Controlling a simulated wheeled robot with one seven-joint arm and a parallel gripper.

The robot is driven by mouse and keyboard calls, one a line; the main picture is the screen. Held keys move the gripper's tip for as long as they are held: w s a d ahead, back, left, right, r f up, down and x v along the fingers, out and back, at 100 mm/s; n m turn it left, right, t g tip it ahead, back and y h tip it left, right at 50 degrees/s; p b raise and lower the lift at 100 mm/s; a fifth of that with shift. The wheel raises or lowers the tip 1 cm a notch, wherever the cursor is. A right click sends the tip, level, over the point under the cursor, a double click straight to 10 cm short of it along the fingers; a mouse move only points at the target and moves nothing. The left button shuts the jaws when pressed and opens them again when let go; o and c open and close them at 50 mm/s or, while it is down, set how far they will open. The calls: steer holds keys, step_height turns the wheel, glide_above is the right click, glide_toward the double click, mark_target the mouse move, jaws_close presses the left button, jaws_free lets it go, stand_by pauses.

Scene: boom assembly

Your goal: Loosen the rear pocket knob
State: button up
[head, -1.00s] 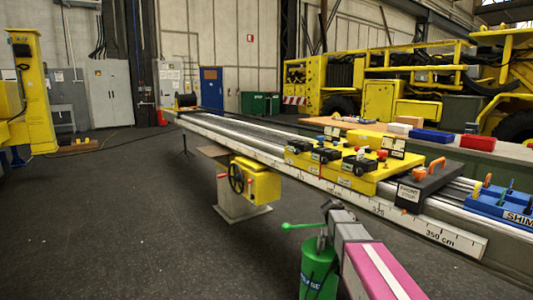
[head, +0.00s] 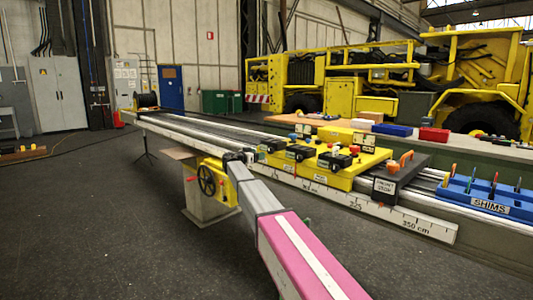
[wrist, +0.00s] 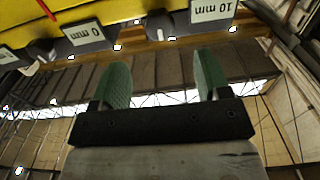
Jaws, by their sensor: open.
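The yellow carriage plate (head: 345,180) sits on the long rail in the head view. It carries several black clamp blocks with knobs, among them a left one (head: 272,145), a middle one (head: 299,152) and a right one (head: 334,161). I cannot tell which is the rear pocket knob. My arm reaches to the carriage's left end, and the gripper's fingers cannot be made out there. In the wrist view my gripper (wrist: 162,68) is open, its two green fingers apart with nothing between them. Labels reading "0 mm" (wrist: 88,34) and "10 mm" (wrist: 216,12) show beyond the fingertips.
A black block with an orange handle (head: 398,178) and a blue shim tray (head: 487,193) stand right of the carriage. A yellow box with a handwheel (head: 207,180) is below the rail, left of my arm.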

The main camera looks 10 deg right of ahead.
mark_target(269, 151)
steer(key=x, duration=0.9)
steer(key=c, duration=0.9)
